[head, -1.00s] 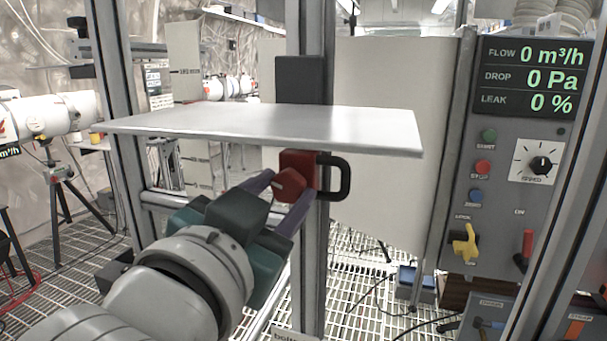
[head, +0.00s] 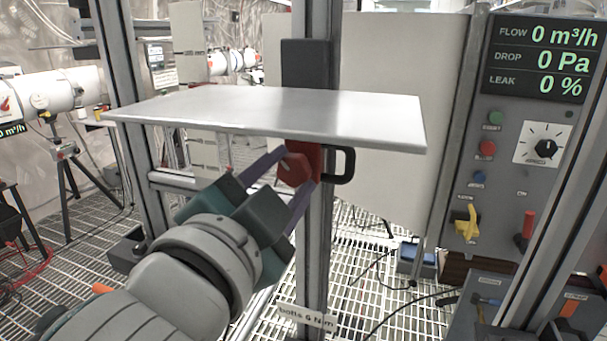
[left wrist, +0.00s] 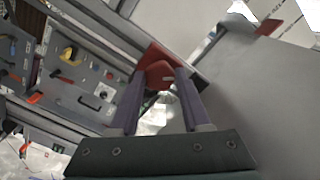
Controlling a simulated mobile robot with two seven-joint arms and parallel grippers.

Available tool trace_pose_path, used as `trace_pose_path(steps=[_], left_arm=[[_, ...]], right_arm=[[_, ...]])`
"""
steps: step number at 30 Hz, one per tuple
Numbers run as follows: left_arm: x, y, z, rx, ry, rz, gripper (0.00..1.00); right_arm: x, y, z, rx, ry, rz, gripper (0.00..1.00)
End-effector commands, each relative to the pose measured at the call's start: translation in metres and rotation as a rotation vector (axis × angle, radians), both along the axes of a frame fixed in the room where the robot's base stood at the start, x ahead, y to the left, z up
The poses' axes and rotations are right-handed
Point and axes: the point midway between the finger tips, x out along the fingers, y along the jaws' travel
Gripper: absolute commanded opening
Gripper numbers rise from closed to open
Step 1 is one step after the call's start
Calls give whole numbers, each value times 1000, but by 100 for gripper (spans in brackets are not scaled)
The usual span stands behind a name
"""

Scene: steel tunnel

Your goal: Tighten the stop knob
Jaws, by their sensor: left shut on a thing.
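The stop knob (head: 293,169) is a small red faceted knob on the front of a red block with a black handle (head: 345,166), set on the upright grey post just under a flat grey plate (head: 270,112). My left gripper (head: 297,172) reaches it from the lower left. Its two purple fingers are shut on the knob, one at the upper left and one at the lower right. In the left wrist view the red knob (left wrist: 159,72) sits between the fingertips. My right gripper is not in view.
The plate juts out just above my left gripper. To the right stands a control panel (head: 508,150) with buttons, a yellow handle (head: 466,224) and a red lever. A paper label (head: 307,317) is low on the post. The floor is metal grating.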

Motion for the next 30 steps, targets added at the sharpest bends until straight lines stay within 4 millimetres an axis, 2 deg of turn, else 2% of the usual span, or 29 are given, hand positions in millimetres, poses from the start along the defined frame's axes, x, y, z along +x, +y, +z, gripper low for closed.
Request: trace_pose_path(steps=[8,9,17,26,30], left_arm=[[0,0,2,-1,-5,-1,0],[0,0,2,-1,-5,-1,48],[0,0,1,-2,-2,0,78],[-2,1,0,-1,0,0,78],[-17,5,0,-1,1,1,78]], right_arm=[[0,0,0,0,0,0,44],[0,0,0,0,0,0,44],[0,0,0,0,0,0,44],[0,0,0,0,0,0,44],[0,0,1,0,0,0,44]])
